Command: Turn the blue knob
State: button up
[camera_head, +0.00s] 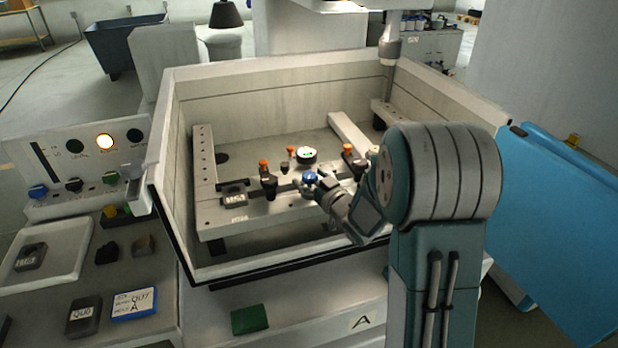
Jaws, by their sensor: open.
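A small blue round knob-like part (309,177) sits among the fixtures inside the white open tank, near the middle of the picture. My gripper (319,184) reaches in from the right with its fingertips close beside this part. The jaws are open; whether a finger touches the blue part I cannot tell. A second blue knob (38,191) is on the control panel (78,152) at the left, far from my gripper. My arm hides the tank's right front part.
The tank wall (165,190) rises around the fixtures. Orange-topped clamps (348,152) and black clamps (269,184) stand close to my gripper. A white tray (75,245) and dark blocks (84,315) lie on the left bench. A blue panel (560,220) is at the right.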

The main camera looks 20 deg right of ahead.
jog(key=shift+s, duration=0.1)
jog(key=v, duration=1.1)
jog(key=shift+s+d, duration=0.2)
jog(key=shift+s, duration=0.15)
jog(key=shift+f, duration=0.1)
dwell(0.8)
jog(key=x, duration=1.2)
jog(key=shift+r, duration=0.2)
jog(key=shift+s, duration=0.1)
jog(key=c, duration=1.2)
